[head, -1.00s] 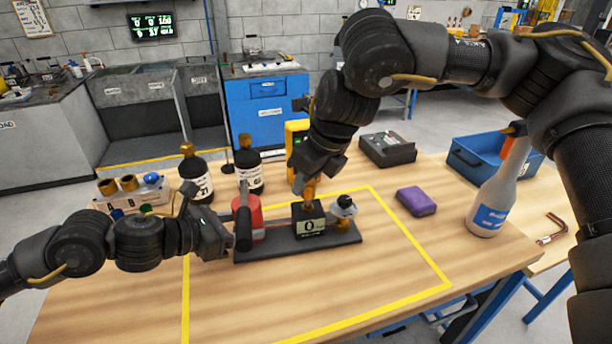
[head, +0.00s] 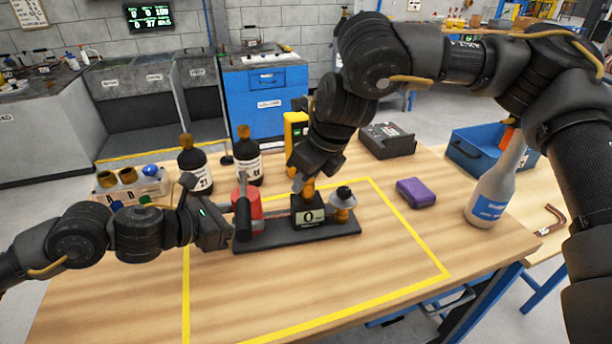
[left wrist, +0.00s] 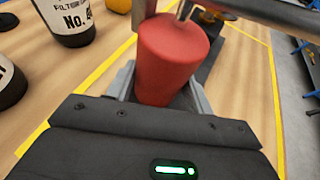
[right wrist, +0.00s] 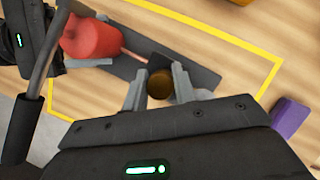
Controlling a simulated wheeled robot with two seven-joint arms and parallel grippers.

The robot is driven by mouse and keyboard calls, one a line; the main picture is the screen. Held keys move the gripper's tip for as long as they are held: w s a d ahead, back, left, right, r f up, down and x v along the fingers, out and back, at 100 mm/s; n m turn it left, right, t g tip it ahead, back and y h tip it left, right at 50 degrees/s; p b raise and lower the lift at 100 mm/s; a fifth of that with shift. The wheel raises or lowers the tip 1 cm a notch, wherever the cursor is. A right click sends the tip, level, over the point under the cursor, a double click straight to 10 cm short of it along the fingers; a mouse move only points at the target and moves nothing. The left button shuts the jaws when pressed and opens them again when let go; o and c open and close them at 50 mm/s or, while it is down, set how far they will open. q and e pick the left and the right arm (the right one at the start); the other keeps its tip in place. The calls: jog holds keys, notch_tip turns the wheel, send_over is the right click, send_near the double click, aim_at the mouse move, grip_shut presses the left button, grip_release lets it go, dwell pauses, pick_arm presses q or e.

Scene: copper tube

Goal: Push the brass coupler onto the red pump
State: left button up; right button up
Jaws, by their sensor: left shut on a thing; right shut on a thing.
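The red pump (head: 250,208) stands at the left end of a dark base plate (head: 265,246). My left gripper (head: 236,222) is shut on the pump, whose red body (left wrist: 168,60) fills its jaws in the left wrist view. My right gripper (head: 302,187) points down behind the black display box that reads 0 (head: 309,213). It is shut on the brass coupler (head: 308,191), which shows as a dark brass round between the fingers in the right wrist view (right wrist: 159,83). A thin copper-coloured tube (right wrist: 136,57) runs from the pump toward the coupler.
A brass fitting with a pale collar and black top (head: 342,205) stands at the plate's right end. Two dark bottles (head: 194,170) (head: 247,163) stand behind the pump. A purple block (head: 416,193) and a spray bottle (head: 492,195) are to the right. The front table is clear.

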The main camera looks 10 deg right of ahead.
pick_arm(q)
jog(key=shift+r, duration=0.1)
pick_arm(e)
jog(key=shift+f, duration=0.55)
jog(key=o, duration=1.1)
jog(key=v, duration=1.2)
jog(key=shift+w, duration=0.1)
pick_arm(q)
jog(key=o, duration=1.5)
jog(key=shift+c, duration=0.2)
